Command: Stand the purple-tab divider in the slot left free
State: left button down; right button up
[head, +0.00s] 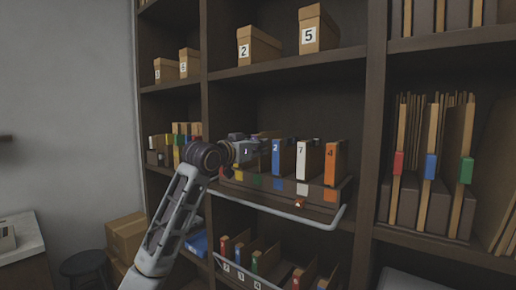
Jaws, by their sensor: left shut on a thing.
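My left gripper (246,151) is at the left part of a pull-out tray (287,204) on the middle shelf. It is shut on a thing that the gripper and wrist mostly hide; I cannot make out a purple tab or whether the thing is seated. To its right in the tray stand a blue-tab divider (277,157) marked 2, a white-tab divider (301,160) marked 7 and an orange-tab divider (331,164) marked 4. The tray front carries coloured marks, including green, blue, white and orange. My right gripper is not in view.
A metal rail (332,222) runs along the tray front. A lower tray (232,272) holds more tabbed dividers. Numbered boxes (318,29) stand on the shelf above. Shelf uprights (370,130) flank the bay. Cardboard boxes (126,235) and a stool (82,264) stand at lower left.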

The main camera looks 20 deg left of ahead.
pick_arm(q)
jog(key=shift+f, duration=0.25)
jog(key=shift+f+b, duration=0.5)
jog(key=shift+f, duration=0.4)
jog(key=shift+f+b, duration=0.3)
jog(key=shift+f, duration=0.5)
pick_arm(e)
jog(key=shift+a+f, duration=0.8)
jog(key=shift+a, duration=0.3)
pick_arm(q)
jog(key=c, duration=1.2)
grip_release()
jog(key=v, duration=0.8)
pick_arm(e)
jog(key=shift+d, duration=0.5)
